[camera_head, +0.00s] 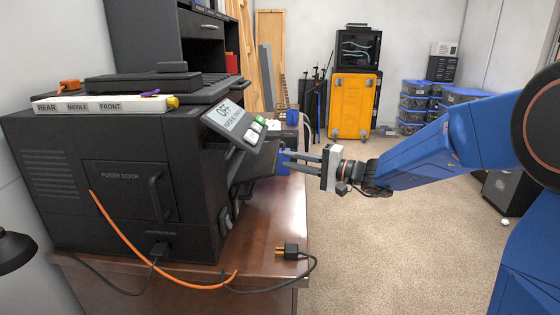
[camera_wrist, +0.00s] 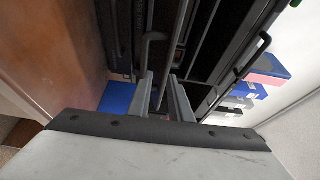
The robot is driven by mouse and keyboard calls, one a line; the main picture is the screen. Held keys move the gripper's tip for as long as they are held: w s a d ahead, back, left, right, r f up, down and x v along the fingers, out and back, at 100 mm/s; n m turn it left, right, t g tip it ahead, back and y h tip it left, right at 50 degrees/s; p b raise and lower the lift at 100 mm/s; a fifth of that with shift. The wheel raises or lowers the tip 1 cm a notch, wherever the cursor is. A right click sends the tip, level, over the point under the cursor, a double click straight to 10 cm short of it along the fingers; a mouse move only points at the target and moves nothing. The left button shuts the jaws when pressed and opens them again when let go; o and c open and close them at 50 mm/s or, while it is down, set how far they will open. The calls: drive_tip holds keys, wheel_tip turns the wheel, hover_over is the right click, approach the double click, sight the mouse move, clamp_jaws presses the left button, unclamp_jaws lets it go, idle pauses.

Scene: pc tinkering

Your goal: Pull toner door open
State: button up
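The black printer (camera_head: 110,200) stands on a brown desk. Its near side carries a shut panel labelled "FUSER DOOR" (camera_head: 130,188) with a handle. A dark panel (camera_head: 250,165) juts out from its front; I cannot read a label on it, so I cannot tell whether it is the toner door. My gripper (camera_head: 287,160) reaches in from the right to the printer's front. In the wrist view, my two grey fingers (camera_wrist: 161,82) stand apart with a thin dark panel edge (camera_wrist: 172,50) running between them. A bent handle (camera_wrist: 146,50) lies just left of the fingers. Contact is unclear.
A tilted display reading "OFF" (camera_head: 232,122) overhangs the printer front. An orange cable (camera_head: 140,255) and a black plug (camera_head: 290,251) lie on the desk (camera_head: 285,225). An orange case (camera_head: 352,107) and blue-lidded bins (camera_head: 415,100) stand at the back.

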drive_tip(key=v, duration=1.7)
drive_tip(key=shift+d+r, duration=0.4)
idle(1.1)
drive_tip(key=shift+d, duration=0.1)
drive_tip(key=v, duration=1.7)
drive_tip(key=shift+s+d, duration=0.1)
